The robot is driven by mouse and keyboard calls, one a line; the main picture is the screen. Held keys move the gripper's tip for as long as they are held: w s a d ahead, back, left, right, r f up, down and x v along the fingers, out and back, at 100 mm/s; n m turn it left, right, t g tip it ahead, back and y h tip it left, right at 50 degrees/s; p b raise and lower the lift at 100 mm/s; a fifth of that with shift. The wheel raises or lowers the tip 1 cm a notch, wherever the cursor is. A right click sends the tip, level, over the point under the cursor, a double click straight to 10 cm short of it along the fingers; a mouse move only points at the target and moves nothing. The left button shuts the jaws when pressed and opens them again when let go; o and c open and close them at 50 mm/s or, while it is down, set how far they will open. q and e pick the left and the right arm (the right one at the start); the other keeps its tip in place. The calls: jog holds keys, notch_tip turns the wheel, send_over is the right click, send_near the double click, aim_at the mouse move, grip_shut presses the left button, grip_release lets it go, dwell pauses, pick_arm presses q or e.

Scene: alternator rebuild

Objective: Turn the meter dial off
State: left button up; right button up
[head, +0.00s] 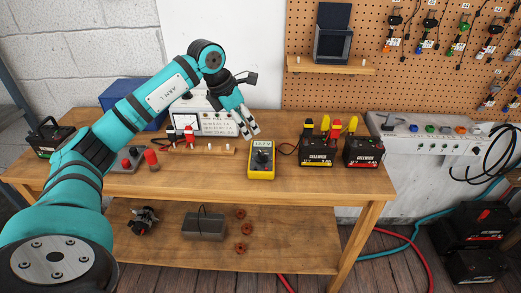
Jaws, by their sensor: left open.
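A yellow multimeter (261,160) with a dark face lies on the wooden workbench, near the middle of its front edge. Its dial (262,157) shows as a small dark knob, and its setting is too small to read. My left gripper (250,132) reaches in from the left and hangs just above and behind the meter, fingers pointing down. It is open and empty, and appears apart from the dial. My right gripper is not in view.
Two batteries (317,155) with yellow and red clamps stand right of the meter. A white test instrument (204,122) and a wooden strip (203,151) with terminals lie left of it. A red-knobbed box (128,160) sits further left. The bench front beside the meter is clear.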

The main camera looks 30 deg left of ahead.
aim_at(261, 153)
pick_arm(q)
jog(key=p+x, duration=0.2)
jog(key=x, duration=0.9)
jog(key=shift+w+d+f, duration=0.15)
jog(key=shift+w+f, duration=0.05)
jog(key=shift+f, duration=0.05)
jog(key=shift+w+d+f, duration=0.1)
jog(key=shift+w+f, duration=0.05)
jog(key=shift+f, duration=0.45)
grip_shut()
